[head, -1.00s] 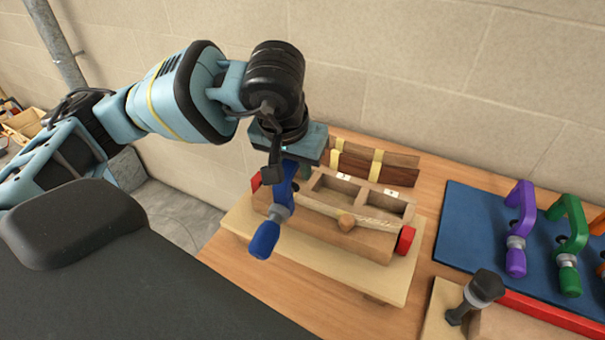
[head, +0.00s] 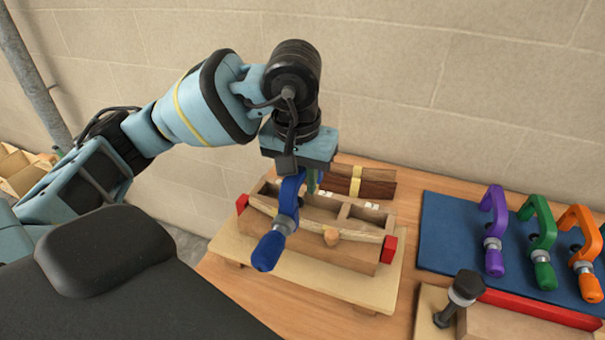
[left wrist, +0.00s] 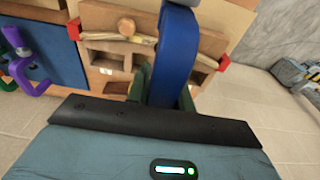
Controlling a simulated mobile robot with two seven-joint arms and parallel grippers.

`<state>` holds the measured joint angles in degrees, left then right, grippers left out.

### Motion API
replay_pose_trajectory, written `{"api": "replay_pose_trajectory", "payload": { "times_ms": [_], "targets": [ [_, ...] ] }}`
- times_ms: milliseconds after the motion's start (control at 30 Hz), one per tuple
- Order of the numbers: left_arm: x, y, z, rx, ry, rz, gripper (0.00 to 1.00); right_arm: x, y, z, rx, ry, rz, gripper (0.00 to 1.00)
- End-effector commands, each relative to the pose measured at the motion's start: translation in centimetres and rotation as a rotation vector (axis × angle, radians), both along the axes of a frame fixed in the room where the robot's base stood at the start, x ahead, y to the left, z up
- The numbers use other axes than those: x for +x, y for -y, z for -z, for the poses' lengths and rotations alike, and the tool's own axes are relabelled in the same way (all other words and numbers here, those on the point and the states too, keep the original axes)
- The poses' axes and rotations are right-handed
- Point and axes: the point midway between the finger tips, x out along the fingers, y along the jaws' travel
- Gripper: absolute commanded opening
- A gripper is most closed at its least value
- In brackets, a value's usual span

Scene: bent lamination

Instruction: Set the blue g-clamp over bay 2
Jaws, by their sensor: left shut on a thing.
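The blue g-clamp (head: 272,243) hangs from my left gripper (head: 305,180), its blue handle towards the front, in front of the left part of the wooden form. In the left wrist view the blue clamp (left wrist: 178,50) stands between the green fingers of my left gripper (left wrist: 163,95), which is shut on it. The wooden form (head: 350,255) has open bays along its top, white labels, a bent strip across its front and red end blocks. The clamp and gripper hide part of the left bays, so I cannot tell whether the clamp touches the form. My right gripper is not in view.
A blue mat (head: 448,230) at the right holds a purple clamp (head: 494,230), a green clamp (head: 540,245) and an orange clamp (head: 583,250). A dark bolt-like tool (head: 460,295) stands at the front right. Dark wood blocks (head: 375,184) lie behind the form.

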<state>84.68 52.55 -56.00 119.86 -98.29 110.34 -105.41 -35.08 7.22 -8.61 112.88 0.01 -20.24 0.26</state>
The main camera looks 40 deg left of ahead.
Motion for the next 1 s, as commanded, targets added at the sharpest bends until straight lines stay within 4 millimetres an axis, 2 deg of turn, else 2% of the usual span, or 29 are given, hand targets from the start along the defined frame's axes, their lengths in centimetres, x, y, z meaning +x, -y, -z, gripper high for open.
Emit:
{"api": "replay_pose_trajectory", "payload": {
  "times_ms": [400,1000],
  "targets": [
    [0.0,0.0,3.0,0.001,-0.001,0.0,0.0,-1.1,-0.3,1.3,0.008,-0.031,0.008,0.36],
    [0.0,0.0,3.4,0.0,0.001,0.0,0.0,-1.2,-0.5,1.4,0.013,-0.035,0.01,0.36]
  ]
}}
